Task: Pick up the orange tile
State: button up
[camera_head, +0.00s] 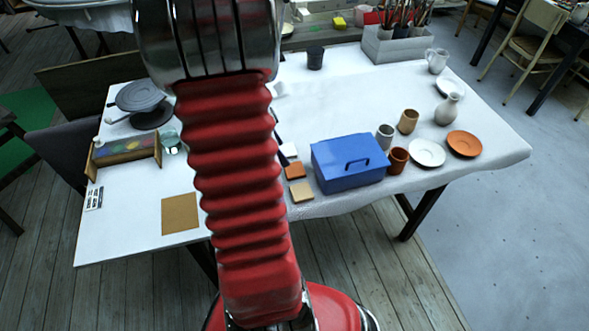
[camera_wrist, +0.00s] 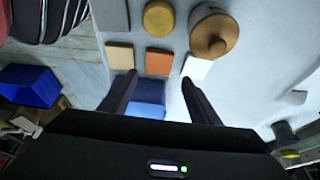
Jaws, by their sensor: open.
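The orange tile (camera_head: 295,171) lies flat on the white table, between a white tile (camera_head: 288,150) and a beige tile (camera_head: 301,191), left of a blue box. In the wrist view the orange tile (camera_wrist: 158,62) shows just beyond my gripper (camera_wrist: 159,77), centred between its fingertips. My gripper is open and empty, with its fingers spread apart. The beige tile (camera_wrist: 119,57) is to the left there and the white tile (camera_wrist: 198,68) is to the right, near the right fingertip. My arm hides the gripper in the head view. The height above the tile is hard to tell.
The blue box (camera_head: 348,163) with a handle stands close right of the tiles. Cups, a white plate (camera_head: 427,153) and an orange plate (camera_head: 464,143) are farther right. The wrist view shows a yellow round piece (camera_wrist: 158,18) and a lidded pot (camera_wrist: 213,38) beyond the tiles.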

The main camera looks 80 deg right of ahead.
aim_at(294, 169)
jog(key=shift+x, duration=2)
jog(key=shift+x, duration=2.65)
jog(key=shift+w+a, duration=0.1)
jog(key=shift+c, duration=0.7)
jog(key=c, duration=0.7)
jog(key=shift+c, duration=0.2)
jog(key=shift+r, duration=0.1)
notch_tip(294, 169, up, 10)
